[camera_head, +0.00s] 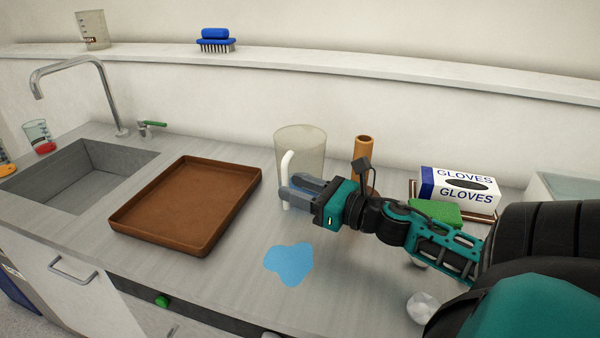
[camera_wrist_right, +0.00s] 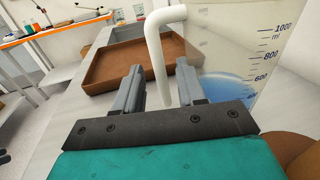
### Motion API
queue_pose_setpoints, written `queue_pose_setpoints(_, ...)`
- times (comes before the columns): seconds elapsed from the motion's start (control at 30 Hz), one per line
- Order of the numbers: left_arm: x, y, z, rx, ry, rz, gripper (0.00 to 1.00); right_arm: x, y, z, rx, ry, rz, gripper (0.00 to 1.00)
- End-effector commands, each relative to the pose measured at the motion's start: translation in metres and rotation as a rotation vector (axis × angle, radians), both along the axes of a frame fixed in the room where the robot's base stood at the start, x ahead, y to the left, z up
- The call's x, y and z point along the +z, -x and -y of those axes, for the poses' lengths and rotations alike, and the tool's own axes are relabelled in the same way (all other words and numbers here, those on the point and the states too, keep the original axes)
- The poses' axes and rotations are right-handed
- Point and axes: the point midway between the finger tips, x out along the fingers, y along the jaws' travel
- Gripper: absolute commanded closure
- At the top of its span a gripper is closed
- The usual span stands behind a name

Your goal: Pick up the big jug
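The big jug (camera_head: 308,148) is a clear, upright beaker-like vessel with a white handle on its left side, standing on the counter near the wall. In the right wrist view its clear wall (camera_wrist_right: 235,45) carries blue volume marks, and the handle (camera_wrist_right: 158,50) hangs between my fingers. My right gripper (camera_head: 284,192) reaches in from the right in front of the jug. It is open, with a finger on either side of the handle and visible gaps in the right wrist view (camera_wrist_right: 158,75). My left gripper is not in view.
A brown tray (camera_head: 187,248) lies left of the jug, beside the sink (camera_head: 85,172). A blue puddle-like patch (camera_head: 289,264) lies in front. A brown cylinder (camera_head: 363,149), a glove box (camera_head: 458,189) and a green sponge (camera_head: 435,211) stand right, near my arm.

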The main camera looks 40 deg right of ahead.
Motion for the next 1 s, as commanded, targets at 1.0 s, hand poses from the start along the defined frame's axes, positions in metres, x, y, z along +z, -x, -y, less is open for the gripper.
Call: queue_pose_setpoints(1.0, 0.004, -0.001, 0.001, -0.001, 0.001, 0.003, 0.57, 0.001, -0.029, -0.009, 0.000, 0.000, 0.000, 1.00)
